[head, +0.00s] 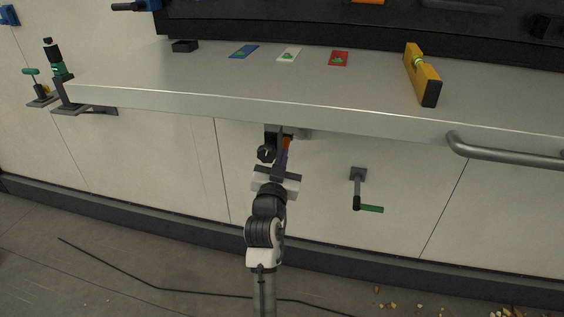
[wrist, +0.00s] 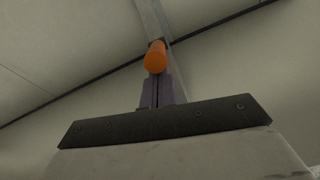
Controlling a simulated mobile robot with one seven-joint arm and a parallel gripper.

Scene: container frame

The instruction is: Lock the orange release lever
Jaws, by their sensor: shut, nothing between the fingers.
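The orange release lever (wrist: 155,57) shows in the wrist view as a rounded orange end in front of a grey metal bar. My gripper (wrist: 163,88) is shut and empty, its fingertips just below the orange end in the picture. I cannot tell whether they touch it. The rest of the lever is hidden behind my gripper.
The grey workbench (head: 215,93) overhangs my gripper. A crank with a green handle (head: 370,209) sticks out of the wall panel to the right, and a rail (head: 500,153) is at far right. A yellow level (head: 421,75) lies on top. A cable (head: 110,265) crosses the floor.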

